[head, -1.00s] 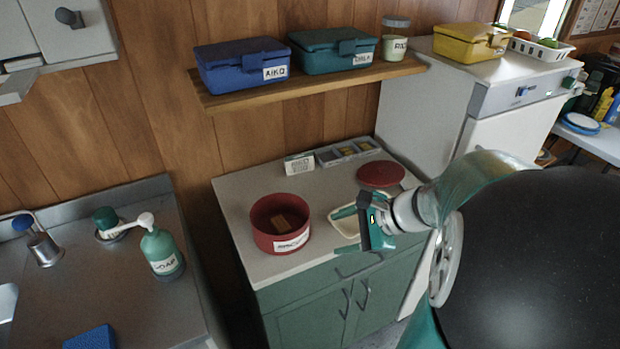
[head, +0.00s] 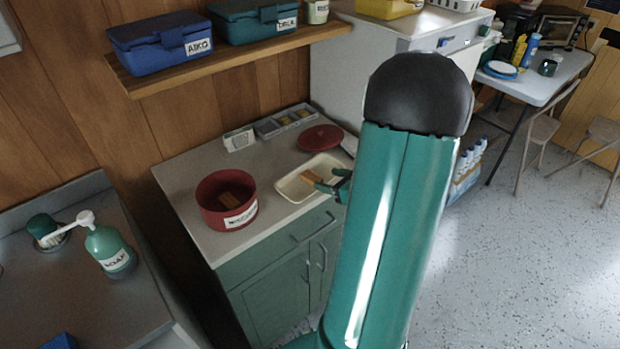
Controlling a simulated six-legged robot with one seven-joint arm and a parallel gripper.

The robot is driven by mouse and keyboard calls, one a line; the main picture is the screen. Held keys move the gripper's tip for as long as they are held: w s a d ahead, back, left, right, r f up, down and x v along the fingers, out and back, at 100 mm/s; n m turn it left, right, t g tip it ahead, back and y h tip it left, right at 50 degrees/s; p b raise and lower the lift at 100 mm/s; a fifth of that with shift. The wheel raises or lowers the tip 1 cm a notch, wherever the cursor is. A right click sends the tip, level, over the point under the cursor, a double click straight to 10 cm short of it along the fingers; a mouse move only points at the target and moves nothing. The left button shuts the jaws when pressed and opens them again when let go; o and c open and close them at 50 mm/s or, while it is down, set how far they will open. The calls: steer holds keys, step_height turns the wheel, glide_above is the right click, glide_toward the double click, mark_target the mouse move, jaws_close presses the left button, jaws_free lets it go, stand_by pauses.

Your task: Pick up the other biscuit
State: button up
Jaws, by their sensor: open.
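One biscuit (head: 312,177) lies in a cream tray (head: 290,187) on the counter. Another brown biscuit (head: 230,200) lies inside the red round tin (head: 207,191), left of the tray. My gripper (head: 327,181) is open at the right side of the tray, with its fingertips close to the biscuit there. I cannot tell whether they touch it. My arm hides part of the gripper.
The red lid (head: 320,138) lies behind the tray. A sectioned grey holder (head: 285,122) and a small label card (head: 239,139) stand at the counter's back. A shelf (head: 230,57) with lunch boxes hangs above. The speckled floor (head: 510,260) is open at right.

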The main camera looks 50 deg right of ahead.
mark_target(311, 176)
steer(key=x, duration=0.6)
steer(key=shift+a+f, duration=0.15)
steer(key=shift+s, duration=0.1)
steer(key=c, duration=1)
